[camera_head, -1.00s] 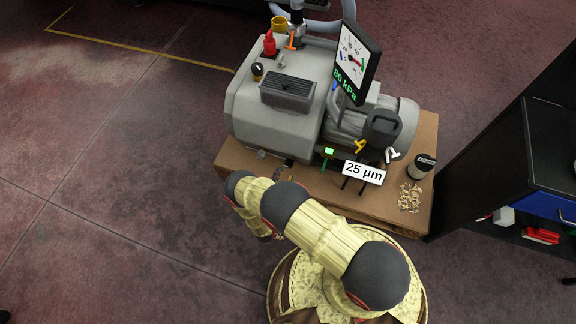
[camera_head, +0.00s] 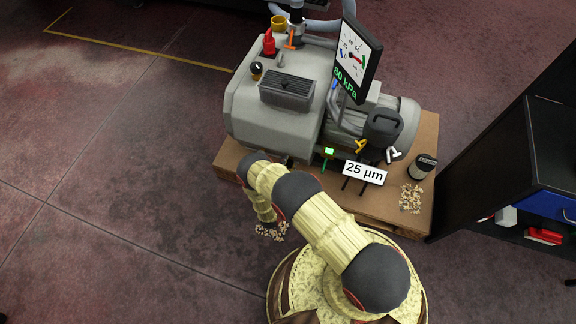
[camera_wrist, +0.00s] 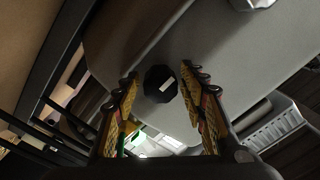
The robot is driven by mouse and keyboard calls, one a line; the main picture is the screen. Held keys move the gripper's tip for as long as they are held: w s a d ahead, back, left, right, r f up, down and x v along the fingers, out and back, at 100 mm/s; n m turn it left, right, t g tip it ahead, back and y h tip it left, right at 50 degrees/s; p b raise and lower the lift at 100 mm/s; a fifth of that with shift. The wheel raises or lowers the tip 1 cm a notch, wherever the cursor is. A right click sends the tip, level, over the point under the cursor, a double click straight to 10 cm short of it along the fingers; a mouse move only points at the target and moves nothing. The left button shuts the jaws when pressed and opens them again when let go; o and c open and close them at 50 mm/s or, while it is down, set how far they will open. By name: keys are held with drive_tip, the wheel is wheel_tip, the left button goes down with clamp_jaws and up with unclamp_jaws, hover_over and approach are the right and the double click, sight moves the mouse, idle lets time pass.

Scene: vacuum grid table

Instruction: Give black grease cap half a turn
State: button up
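My gripper (camera_wrist: 166,82) is open, with one yellow-and-black finger on each side of the cap in the picture. Gaps show between the cap and both fingers, and it is not held. In the head view my arm hides the gripper and this cap. The grey pump (camera_head: 270,125) stands on a wooden pallet (camera_head: 400,205).
On the pump are a gauge (camera_head: 357,55), a red fitting (camera_head: 269,43) and a black knob (camera_head: 256,69). A jar (camera_head: 421,168) stands on the pallet. A dark cabinet (camera_head: 500,150) stands right; floor at left is clear.

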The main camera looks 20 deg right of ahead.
drive_tip(key=c, duration=0.9)
